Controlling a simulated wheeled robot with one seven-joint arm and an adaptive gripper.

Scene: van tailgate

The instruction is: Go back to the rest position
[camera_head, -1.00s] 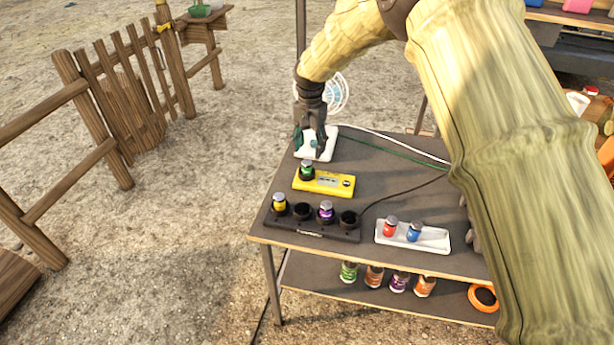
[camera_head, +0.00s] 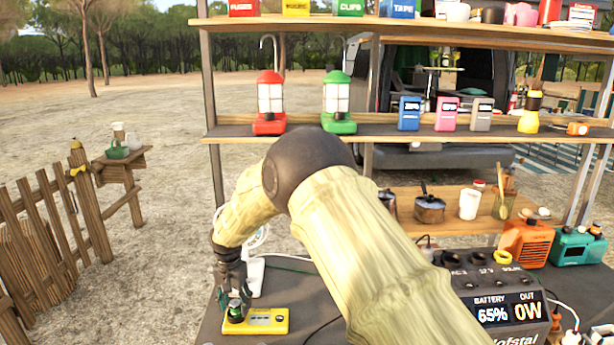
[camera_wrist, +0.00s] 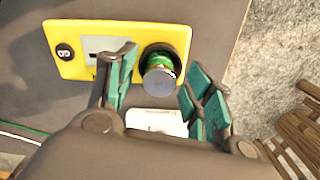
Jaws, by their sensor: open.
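My gripper (camera_head: 232,298) is open in the head view, low over the left part of the dark table. In the wrist view my gripper (camera_wrist: 160,85) has its two teal-padded fingers spread, with nothing held between them. A green-banded cell with a grey cap (camera_wrist: 160,75) stands in the socket of a yellow tester (camera_wrist: 75,50), lying between and just beyond the fingertips. The yellow tester (camera_head: 268,320) and the green cell (camera_head: 235,311) also show in the head view beneath the fingers. A white object (camera_wrist: 155,122) is partly hidden by my gripper.
A power station (camera_head: 505,310) reading 65% stands at the right of the table. Behind are shelves with a red lantern (camera_head: 270,100), a green lantern (camera_head: 338,100) and small boxes. A wooden fence (camera_head: 40,240) is at the left, with open ground between.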

